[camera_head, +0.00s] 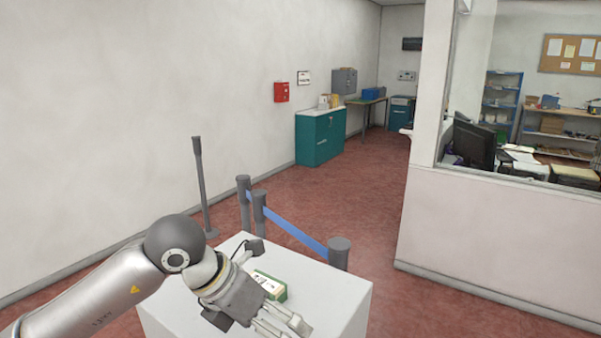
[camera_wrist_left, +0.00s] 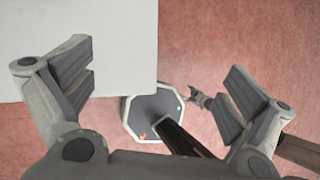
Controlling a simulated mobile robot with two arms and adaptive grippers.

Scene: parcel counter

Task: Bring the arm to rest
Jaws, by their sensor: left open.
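My left arm comes in from the lower left in the head view, and its gripper (camera_head: 285,322) is over the white counter block. In the left wrist view the left gripper (camera_wrist_left: 160,82) has its two fingers wide apart with nothing between them. Below the fingers are a corner of the white block top (camera_wrist_left: 60,22) and red floor. A small grey claw-like part at the right may be my right gripper (camera_wrist_left: 205,98); its jaws are too small and partly hidden to read.
A green and white box (camera_head: 270,285) lies on the white block (camera_head: 335,300), close beside the left gripper. Barrier posts (camera_head: 244,200) with a blue belt (camera_head: 295,236) stand just behind. A half wall (camera_head: 500,240) is at the right. Red floor (camera_head: 345,190) is clear between.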

